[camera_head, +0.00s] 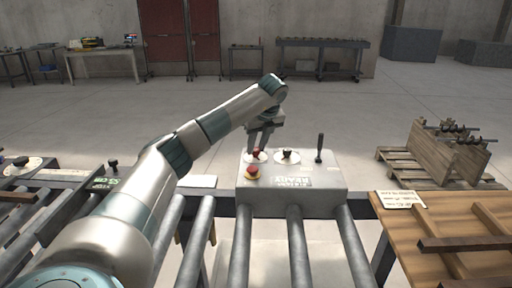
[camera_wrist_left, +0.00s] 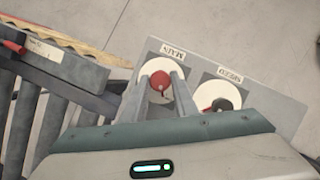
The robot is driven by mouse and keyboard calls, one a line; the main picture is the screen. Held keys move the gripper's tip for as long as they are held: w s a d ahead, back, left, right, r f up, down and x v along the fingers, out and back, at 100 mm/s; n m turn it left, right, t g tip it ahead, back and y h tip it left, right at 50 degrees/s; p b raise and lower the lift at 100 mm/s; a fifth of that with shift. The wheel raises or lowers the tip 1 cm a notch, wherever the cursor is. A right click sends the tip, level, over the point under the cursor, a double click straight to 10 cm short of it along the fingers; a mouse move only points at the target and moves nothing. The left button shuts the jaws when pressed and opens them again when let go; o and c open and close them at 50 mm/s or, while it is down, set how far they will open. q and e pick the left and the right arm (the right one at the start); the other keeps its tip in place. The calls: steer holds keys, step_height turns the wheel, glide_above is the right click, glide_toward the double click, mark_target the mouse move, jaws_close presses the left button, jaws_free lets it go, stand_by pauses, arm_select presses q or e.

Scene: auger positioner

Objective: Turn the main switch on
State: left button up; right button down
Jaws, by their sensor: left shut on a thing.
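The main switch is a red knob (camera_head: 256,154) on a white round plate at the left of the grey control box (camera_head: 325,178). In the left wrist view the red knob (camera_wrist_left: 160,79) sits by a label that seems to read MAIN. My left gripper (camera_head: 257,148) reaches down to the knob from above. In the wrist view its fingers (camera_wrist_left: 162,92) are shut on the red knob, one on each side. The fingers and arm partly cover the plate. My right gripper is not in view.
A black knob (camera_head: 287,153) on a white plate stands just right of the switch. A black lever (camera_head: 319,148) stands upright farther right. Rollers (camera_head: 297,245) run before the box, and a wooden table (camera_head: 450,225) is at right.

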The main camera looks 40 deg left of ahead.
arm_select(q)
steer(key=shift+w+n+g, duration=0.15)
steer(key=shift+n+g, duration=0.25)
steer(key=shift+n, duration=0.8)
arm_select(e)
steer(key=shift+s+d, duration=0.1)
arm_select(q)
steer(key=shift+n, duration=0.3)
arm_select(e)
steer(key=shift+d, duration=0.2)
arm_select(q)
steer(key=o, duration=1)
steer(key=shift+r, duration=0.1)
